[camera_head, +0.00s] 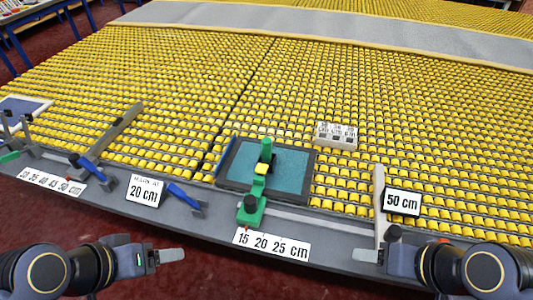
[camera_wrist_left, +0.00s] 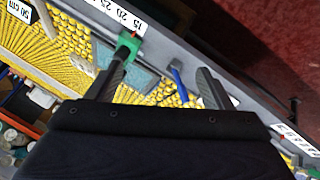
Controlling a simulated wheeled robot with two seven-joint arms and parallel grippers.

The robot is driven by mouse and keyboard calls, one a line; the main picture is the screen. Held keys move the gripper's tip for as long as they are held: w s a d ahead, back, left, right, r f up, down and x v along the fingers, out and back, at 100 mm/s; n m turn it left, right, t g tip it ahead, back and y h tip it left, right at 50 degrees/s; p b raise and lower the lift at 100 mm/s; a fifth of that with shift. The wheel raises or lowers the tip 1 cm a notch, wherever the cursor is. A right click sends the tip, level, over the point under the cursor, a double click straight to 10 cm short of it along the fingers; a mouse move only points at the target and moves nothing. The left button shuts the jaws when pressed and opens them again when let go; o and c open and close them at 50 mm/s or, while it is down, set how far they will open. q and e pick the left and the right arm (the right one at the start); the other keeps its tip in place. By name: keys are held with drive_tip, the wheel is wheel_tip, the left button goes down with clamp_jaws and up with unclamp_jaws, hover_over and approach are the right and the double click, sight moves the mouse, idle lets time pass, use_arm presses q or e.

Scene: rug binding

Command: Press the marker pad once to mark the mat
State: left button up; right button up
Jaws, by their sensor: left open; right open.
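A teal mat (camera_head: 287,171) lies in a dark frame at the middle of the near table edge; it also shows in the left wrist view (camera_wrist_left: 139,73). A green stand (camera_head: 252,208) reaches over the mat, with a yellow block (camera_head: 261,169) and a green upright piece (camera_head: 266,149) at its far end. I cannot tell for certain which part is the marker pad. My left gripper (camera_head: 172,255) is empty, in front of the table edge, left of the stand; its spread fingers show in the left wrist view (camera_wrist_left: 158,86). My right gripper (camera_head: 366,256) is empty at the edge, right of the stand.
Yellow ribbed rollers (camera_head: 390,100) cover the table, with a grey strip (camera_head: 330,32) across the back. Blue levers (camera_head: 185,196) and a 20 cm sign (camera_head: 143,191) stand left. A 50 cm sign (camera_head: 402,202) and an upright bar (camera_head: 379,200) stand right. A white block (camera_head: 337,137) sits behind the mat.

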use_arm(q)
clamp_jaws()
idle(0.3)
idle(1.2)
